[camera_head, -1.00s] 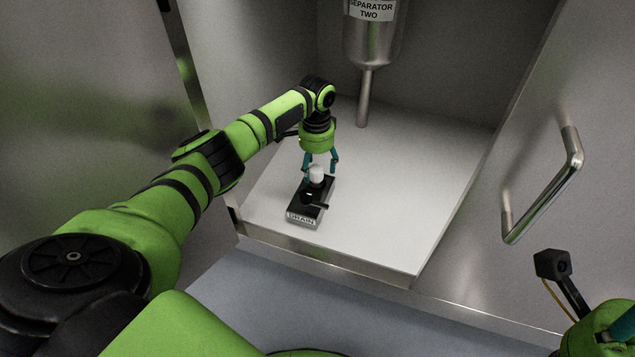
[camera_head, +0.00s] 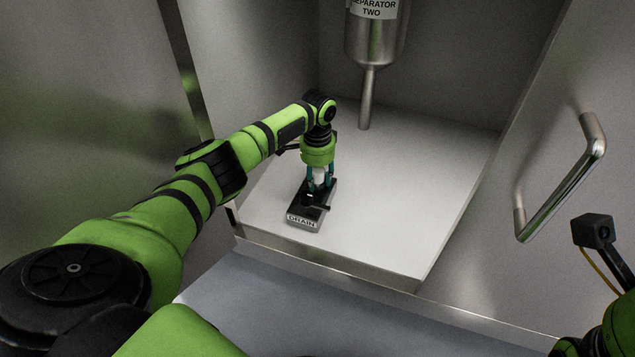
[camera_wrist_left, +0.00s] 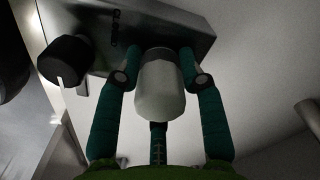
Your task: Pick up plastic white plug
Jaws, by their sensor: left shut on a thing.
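The white plastic plug (camera_head: 320,174) stands on the dark drain block (camera_head: 301,212), which is labelled DRAIN and sits on the cabinet floor. My left gripper (camera_head: 319,187) points down over the block, with its teal fingers shut around the plug. In the left wrist view the plug (camera_wrist_left: 160,90) is between the fingers of the left gripper (camera_wrist_left: 160,75), with the block (camera_wrist_left: 185,22) behind it. A black knob (camera_wrist_left: 65,62) is on the block beside the plug. Part of my right arm shows at the lower right; its fingers are out of view.
A metal vessel labelled SEPARATOR TWO (camera_head: 375,38) hangs at the back, its pipe (camera_head: 367,100) reaching down towards the floor. The white cabinet floor (camera_head: 400,190) is clear to the right of the block. A door with a metal handle (camera_head: 562,190) stands at the right.

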